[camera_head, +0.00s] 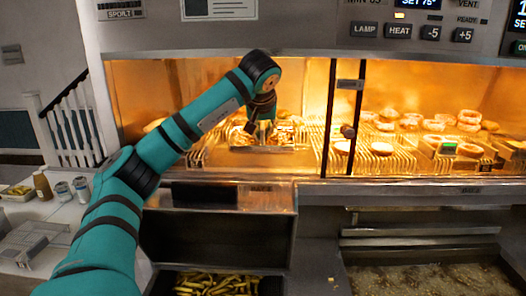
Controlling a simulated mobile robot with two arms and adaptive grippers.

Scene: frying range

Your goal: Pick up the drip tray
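A shallow metal tray (235,144) lies on the wire rack inside the lit warming cabinet, with small fried pieces in it. It looks like the drip tray, but I cannot be sure. My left arm comes in from the left and bends down into the cabinet. My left gripper (262,130) is low over the tray, small and partly hidden by its own wrist. Whether its fingers touch the tray or are open or shut cannot be made out. My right gripper is out of view.
A divider post (340,115) splits the cabinet; buns and rings (440,125) lie on the right rack (400,166). Below are an open drawer with fries (215,284) and a fryer vat (420,280). A side counter (35,208) at left holds jars and a wire basket (35,243).

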